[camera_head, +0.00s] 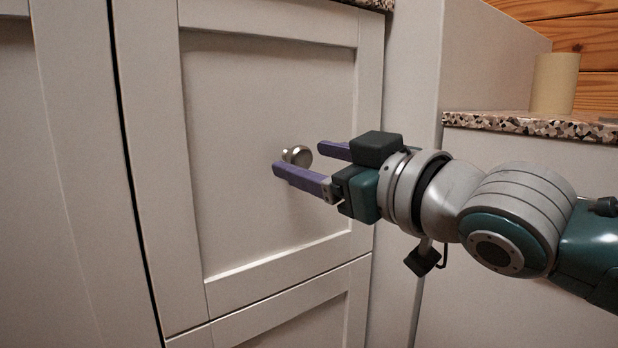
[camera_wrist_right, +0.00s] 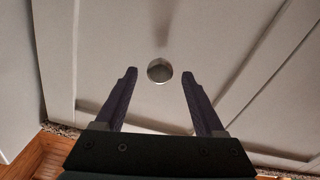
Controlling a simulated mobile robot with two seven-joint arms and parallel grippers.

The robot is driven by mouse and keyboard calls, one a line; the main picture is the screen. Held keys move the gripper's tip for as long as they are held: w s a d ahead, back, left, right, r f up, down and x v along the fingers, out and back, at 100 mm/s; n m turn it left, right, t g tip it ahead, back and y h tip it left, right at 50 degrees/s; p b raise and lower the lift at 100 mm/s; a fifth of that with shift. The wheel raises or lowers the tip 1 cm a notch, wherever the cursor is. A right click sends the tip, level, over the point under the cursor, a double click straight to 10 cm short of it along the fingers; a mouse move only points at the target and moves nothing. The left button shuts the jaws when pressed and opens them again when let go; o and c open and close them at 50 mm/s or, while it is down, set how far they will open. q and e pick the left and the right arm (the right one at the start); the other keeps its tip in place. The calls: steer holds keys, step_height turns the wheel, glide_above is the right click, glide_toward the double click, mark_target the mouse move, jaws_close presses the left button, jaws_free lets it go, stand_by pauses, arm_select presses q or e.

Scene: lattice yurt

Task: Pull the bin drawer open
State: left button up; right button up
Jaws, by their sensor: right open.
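The drawer front (camera_head: 235,105) is a pale panel with a raised frame, and it looks shut. Its round metal knob (camera_head: 299,155) sits near the middle of the panel. My right gripper (camera_head: 297,158) is open, with purple fingers pointing at the panel. In the right wrist view the knob (camera_wrist_right: 160,70) shows between and slightly beyond the two fingertips of the right gripper (camera_wrist_right: 160,75), with a gap on each side. The fingers do not touch the knob there. My left gripper is not in view.
Another pale front (camera_head: 285,320) lies below the drawer. A tall pale panel (camera_head: 60,180) stands to the left. A speckled counter (camera_head: 500,123) at the right holds a yellowish cylinder (camera_head: 555,82). Wooden wall planks (camera_head: 590,45) are behind it.

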steer(key=shift+w+a, duration=0.1)
steer(key=shift+w, duration=0.05)
jaws_close()
stand_by(0.6)
stand_by(0.9)
